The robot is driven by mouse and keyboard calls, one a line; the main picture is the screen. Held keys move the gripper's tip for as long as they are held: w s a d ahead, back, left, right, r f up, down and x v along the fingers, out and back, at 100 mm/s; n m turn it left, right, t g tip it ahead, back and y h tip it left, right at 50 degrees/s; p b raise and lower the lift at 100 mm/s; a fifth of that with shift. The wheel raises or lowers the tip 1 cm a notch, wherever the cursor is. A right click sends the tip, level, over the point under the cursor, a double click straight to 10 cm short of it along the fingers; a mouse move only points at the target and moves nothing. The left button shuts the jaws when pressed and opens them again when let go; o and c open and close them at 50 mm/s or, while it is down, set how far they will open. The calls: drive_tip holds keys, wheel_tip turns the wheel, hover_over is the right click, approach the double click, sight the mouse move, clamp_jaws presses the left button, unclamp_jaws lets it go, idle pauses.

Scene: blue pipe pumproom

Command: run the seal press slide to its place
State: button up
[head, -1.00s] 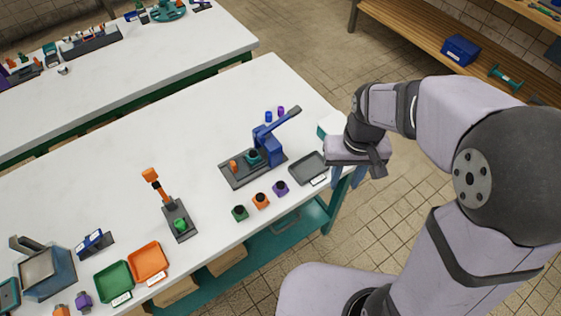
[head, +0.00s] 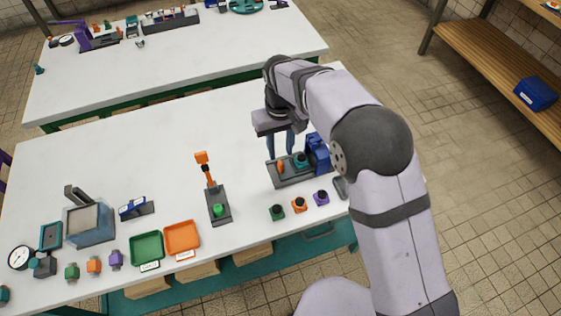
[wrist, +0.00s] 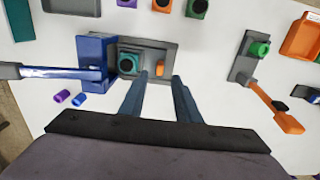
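The seal press stands on the bench with a dark grey base (head: 292,178) and a blue frame (head: 318,152) at its right end. Its teal slide (head: 300,160) with a dark round opening sits on the base near the frame; it also shows in the wrist view (wrist: 128,65). An orange knob (head: 281,167) stands up beside the slide, away from the frame. My gripper (head: 281,153) is above the base, close to the knob. In the wrist view my open gripper (wrist: 160,78) has its fingertips either side of the orange knob (wrist: 160,68), not visibly touching it.
The blue lever (wrist: 60,73) sticks out from the frame. Green, orange and purple cups (head: 299,204) stand in front of the press. An orange-handled tool stand (head: 217,207) is to the left. Small blue and purple pieces (wrist: 70,98) lie by the lever.

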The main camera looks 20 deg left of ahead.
sight(281, 163)
drive_tip(key=shift+f+p, duration=1.05)
drive_tip(key=shift+f, duration=2.6)
